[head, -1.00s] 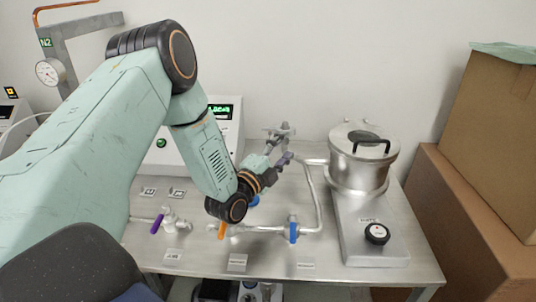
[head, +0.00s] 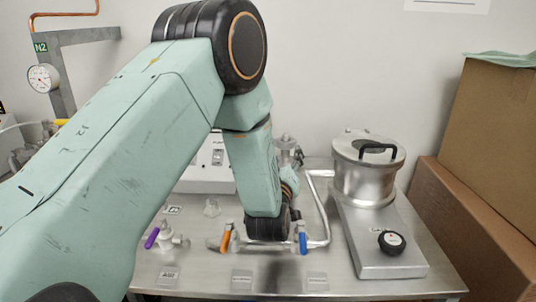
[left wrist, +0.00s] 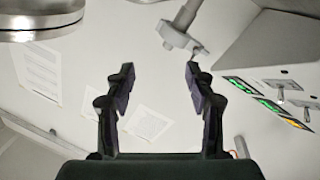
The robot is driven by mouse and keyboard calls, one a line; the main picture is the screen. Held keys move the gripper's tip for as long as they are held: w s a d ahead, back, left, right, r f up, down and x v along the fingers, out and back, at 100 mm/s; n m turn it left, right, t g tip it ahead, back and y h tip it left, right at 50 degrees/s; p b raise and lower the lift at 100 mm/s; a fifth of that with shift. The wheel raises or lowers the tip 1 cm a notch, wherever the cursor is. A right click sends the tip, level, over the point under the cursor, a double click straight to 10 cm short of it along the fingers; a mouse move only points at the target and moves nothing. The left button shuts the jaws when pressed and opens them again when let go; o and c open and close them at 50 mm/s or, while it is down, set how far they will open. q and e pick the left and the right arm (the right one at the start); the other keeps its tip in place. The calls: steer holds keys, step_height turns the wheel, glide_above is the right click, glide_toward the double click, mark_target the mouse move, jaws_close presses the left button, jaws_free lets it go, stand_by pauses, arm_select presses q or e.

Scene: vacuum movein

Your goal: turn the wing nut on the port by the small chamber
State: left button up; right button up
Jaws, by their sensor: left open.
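A grey metal fitting (head: 287,150) stands behind my left arm, left of the round silver chamber (head: 368,170) with a black lid handle. My arm partly covers it. In the left wrist view a grey fitting with a stem (left wrist: 182,38) hangs at the top, just beyond the right fingertip. I cannot make out a wing nut for certain. My left gripper (left wrist: 160,78) is open, its two dark fingers apart with nothing between them. My right gripper is not in view.
Valves with purple (head: 152,238), orange (head: 226,238) and blue (head: 302,238) handles line the bench front. A white instrument box (head: 208,172) stands behind my arm. Cardboard boxes (head: 500,150) fill the right side. A pipe (head: 322,215) runs beside the chamber.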

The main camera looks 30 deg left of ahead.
arm_select(q)
steer(key=w+a+f+n+g+y, duration=0.1)
steer(key=w+a+n+g+y, duration=0.1)
steer(key=w+a+n, duration=0.2)
steer(key=a+n, duration=0.3)
steer(key=n, duration=0.5)
steer(key=shift+w+a+f+n, duration=0.15)
steer(key=shift+w+f+n, duration=0.15)
steer(key=shift+n, duration=0.1)
steer(key=shift+w, duration=0.1)
steer(key=c, duration=0.4)
steer(key=shift+y, duration=0.3)
jaws_close()
